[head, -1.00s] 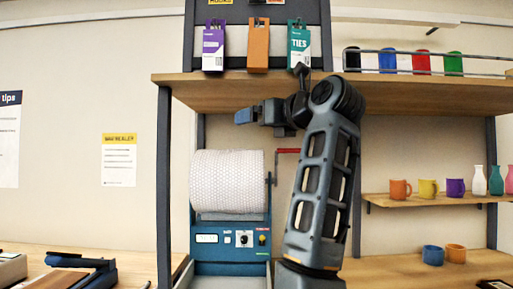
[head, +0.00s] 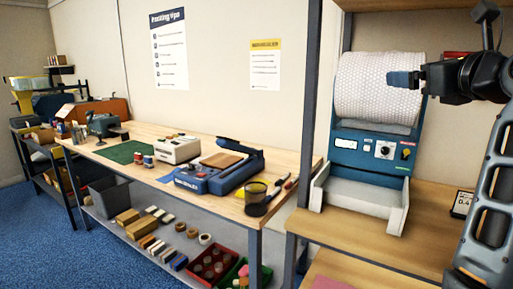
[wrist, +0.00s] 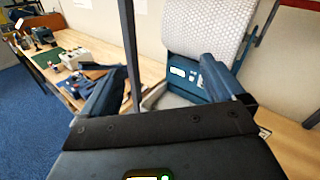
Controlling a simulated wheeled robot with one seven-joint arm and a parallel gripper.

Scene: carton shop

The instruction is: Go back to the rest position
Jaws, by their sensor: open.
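My gripper (head: 403,79) is at the right in the head view, seen side-on in front of the white bubble-wrap roll (head: 375,88). In the wrist view my gripper (wrist: 158,85) shows two blue fingers spread wide apart with nothing between them. My arm reaches in from the right edge, folded at the elbow. The roll sits on a blue dispenser (head: 368,152) with a control panel and a pale tray in front. The dispenser also shows behind the right finger in the wrist view (wrist: 182,72).
A long wooden workbench (head: 140,145) holds a blue sealer (head: 220,172), a white box-shaped machine (head: 177,149) and a green mat (head: 125,152). Red and green bins (head: 212,266) stand on its lower shelf. A dark post (head: 316,100) stands left of the dispenser. Blue carpet (head: 60,235) is clear at left.

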